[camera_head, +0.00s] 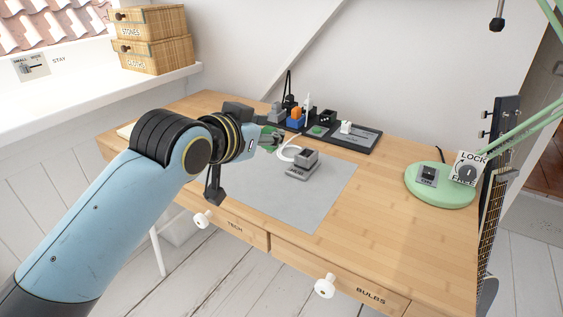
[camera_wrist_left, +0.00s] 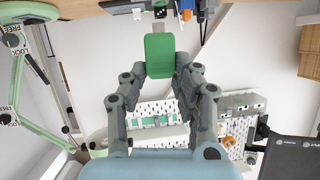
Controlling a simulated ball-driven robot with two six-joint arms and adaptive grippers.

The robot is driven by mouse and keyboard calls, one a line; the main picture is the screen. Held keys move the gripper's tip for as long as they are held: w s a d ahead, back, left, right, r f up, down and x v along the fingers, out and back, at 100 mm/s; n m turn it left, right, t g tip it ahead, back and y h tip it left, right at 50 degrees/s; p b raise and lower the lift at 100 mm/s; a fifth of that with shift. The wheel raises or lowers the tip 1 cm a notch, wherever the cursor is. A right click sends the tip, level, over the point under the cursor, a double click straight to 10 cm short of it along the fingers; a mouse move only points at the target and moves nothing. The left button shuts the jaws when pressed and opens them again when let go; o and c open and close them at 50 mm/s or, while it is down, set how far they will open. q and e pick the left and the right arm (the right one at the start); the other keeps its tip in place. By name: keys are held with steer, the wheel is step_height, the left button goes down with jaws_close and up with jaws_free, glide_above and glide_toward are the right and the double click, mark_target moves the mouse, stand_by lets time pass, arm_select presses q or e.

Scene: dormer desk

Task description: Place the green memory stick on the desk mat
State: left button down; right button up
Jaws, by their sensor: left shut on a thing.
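The green memory stick (camera_wrist_left: 159,56) is gripped between the fingertips of my left gripper (camera_wrist_left: 160,75) in the left wrist view, its pale plug end pointing away from the palm. In the head view my left gripper (camera_head: 272,140) is above the back left part of the desk, and only a bit of green shows at its fingers. The grey desk mat (camera_head: 310,212) lies flat on the desk, in front and to the right of the gripper. My arm hides part of the mat's left side. My right gripper is not in view.
A small grey device (camera_head: 302,171) with a white cable stands on the mat's back part. A black organizer tray (camera_head: 362,142) with several small items lies behind it. A green lamp base (camera_head: 440,192) is at the right. The mat's front is bare.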

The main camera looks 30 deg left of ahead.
arm_select(q)
steer(key=w+a+f, duration=0.1)
steer(key=a+f, duration=0.1)
steer(key=a, duration=0.1)
steer(key=w+a+f+b, duration=0.1)
steer(key=w+a+f, duration=0.1)
steer(key=a, duration=0.1)
steer(key=w+a+f+b, duration=0.1)
steer(key=w+a+f, duration=0.1)
steer(key=a, duration=0.1)
steer(key=shift+f, duration=0.15)
steer(key=shift+a+f+b, duration=0.1)
steer(key=shift+f+b, duration=0.45)
steer(key=shift+f, duration=1.4)
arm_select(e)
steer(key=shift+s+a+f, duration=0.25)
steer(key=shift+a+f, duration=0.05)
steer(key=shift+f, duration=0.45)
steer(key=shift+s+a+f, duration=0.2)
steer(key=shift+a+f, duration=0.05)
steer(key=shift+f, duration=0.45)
arm_select(q)
steer(key=shift+f, duration=0.15)
steer(key=c, duration=1)
jaws_free()
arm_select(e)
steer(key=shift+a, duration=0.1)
